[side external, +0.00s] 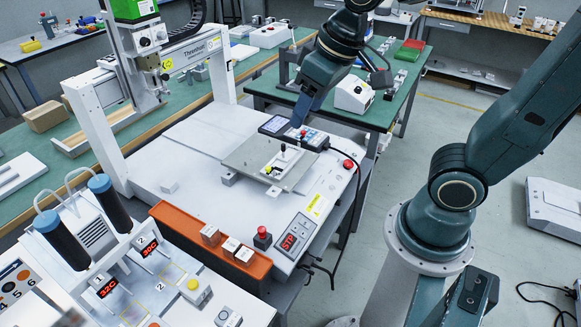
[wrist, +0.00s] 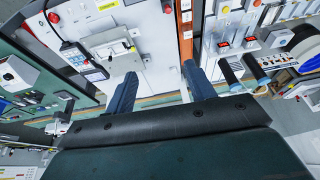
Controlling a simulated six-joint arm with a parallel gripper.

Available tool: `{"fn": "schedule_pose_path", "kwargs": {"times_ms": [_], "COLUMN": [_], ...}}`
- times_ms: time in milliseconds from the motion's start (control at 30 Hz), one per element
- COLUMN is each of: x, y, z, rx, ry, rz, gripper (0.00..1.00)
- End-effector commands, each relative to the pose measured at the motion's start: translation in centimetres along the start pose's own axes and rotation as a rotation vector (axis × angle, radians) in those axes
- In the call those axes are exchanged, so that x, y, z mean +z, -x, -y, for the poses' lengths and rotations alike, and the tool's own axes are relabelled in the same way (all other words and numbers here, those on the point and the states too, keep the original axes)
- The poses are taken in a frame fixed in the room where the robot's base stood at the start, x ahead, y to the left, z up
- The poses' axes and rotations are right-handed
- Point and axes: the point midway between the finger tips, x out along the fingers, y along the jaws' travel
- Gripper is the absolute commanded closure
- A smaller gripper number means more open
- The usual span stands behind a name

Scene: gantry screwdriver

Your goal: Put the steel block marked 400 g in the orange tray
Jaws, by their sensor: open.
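The orange tray (side external: 178,222) is a long strip along the front edge of the white gantry table; it also shows as a narrow band in the wrist view (wrist: 186,48). Several small pale blocks stand in its right part, among them one at the left (side external: 210,234) and one at the right (side external: 244,255). Their markings are too small to read, so I cannot tell which is the 400 g block. My gripper (side external: 301,112) is above the back of the gantry table, away from the tray. In the wrist view its fingers (wrist: 160,88) are wide apart with nothing between them.
A metal plate fixture (side external: 240,158) with a small yellow-marked part sits mid-table. The gantry frame (side external: 100,135) rises at the left. A red button (side external: 262,238) stands beside the tray's right end. A station with two dark blue-capped cylinders (side external: 62,235) and red displays is in front.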

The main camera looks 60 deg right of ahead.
Motion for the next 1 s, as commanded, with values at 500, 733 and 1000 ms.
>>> {"fn": "schedule_pose_path", "kwargs": {"times_ms": [500, 733, 1000], "x": [6.5, 7.0, 7.0], "y": [4.6, 4.7, 4.7], "z": [-2.1, -2.3, -2.3], "rx": [0.029, 0.032, 0.031], "ry": [0.006, 0.008, 0.008], "rz": [-0.128, -0.136, -0.135], "gripper": [0.46, 0.46, 0.46]}}
